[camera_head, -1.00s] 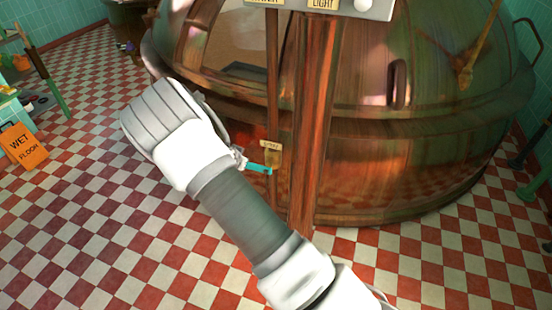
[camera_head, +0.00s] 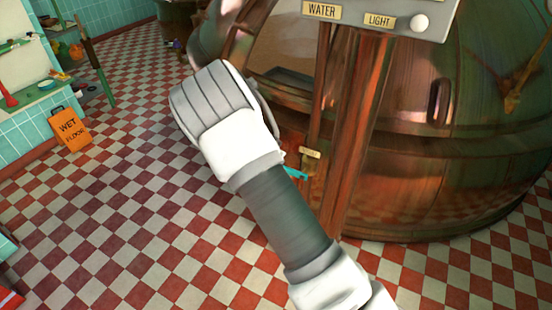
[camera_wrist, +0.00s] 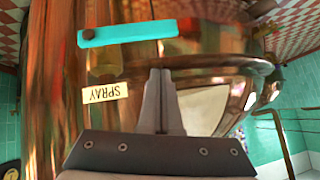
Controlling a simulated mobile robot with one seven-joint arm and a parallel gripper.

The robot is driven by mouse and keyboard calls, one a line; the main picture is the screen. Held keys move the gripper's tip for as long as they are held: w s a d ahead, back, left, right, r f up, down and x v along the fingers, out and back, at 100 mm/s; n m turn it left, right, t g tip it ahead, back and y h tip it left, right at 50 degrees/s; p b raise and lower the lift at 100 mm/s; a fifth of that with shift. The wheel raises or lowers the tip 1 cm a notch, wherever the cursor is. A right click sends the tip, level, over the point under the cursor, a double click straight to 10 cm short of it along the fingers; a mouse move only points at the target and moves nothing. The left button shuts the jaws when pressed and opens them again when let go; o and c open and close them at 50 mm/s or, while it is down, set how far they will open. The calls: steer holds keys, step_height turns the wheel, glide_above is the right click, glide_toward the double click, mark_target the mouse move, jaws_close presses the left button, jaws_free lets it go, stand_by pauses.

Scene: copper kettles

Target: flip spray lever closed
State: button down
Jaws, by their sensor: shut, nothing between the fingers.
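The spray lever (camera_wrist: 128,32) is a flat teal bar. In the wrist view it lies nearly level across the upper left, beyond my fingertips. The head view shows only a short teal piece of the lever (camera_head: 295,174) at the right edge of my arm. The cream SPRAY label (camera_wrist: 105,93) appears upside down to the left of my fingers; it also shows in the head view (camera_head: 310,154). My gripper (camera_wrist: 161,72) is shut and empty, its fingertips below the lever's right part in the picture. I cannot tell whether they touch it. My arm hides the gripper in the head view.
A large copper kettle (camera_head: 475,160) fills the right, with a copper post (camera_head: 358,130) in front. A panel (camera_head: 400,22) with WATER and LIGHT labels is above. The checkered floor (camera_head: 130,210) between is open.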

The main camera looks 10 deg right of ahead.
steer(key=s+a+r+n+g+y+p, duration=0.1)
steer(key=s+r+n+y, duration=0.15)
steer(key=s+r, duration=0.9)
steer(key=s+a+r+n+g+y, duration=0.2)
steer(key=s+r+y, duration=0.2)
steer(key=s+r, duration=0.8)
steer(key=s+d+r+n+h, duration=0.1)
steer(key=s+d+r+n, duration=0.1)
steer(key=s, duration=0.6)
steer(key=s+d+r+n+h, duration=0.2)
steer(key=s+d+r, duration=0.2)
steer(key=s, duration=0.4)
steer(key=shift+d, duration=0.25)
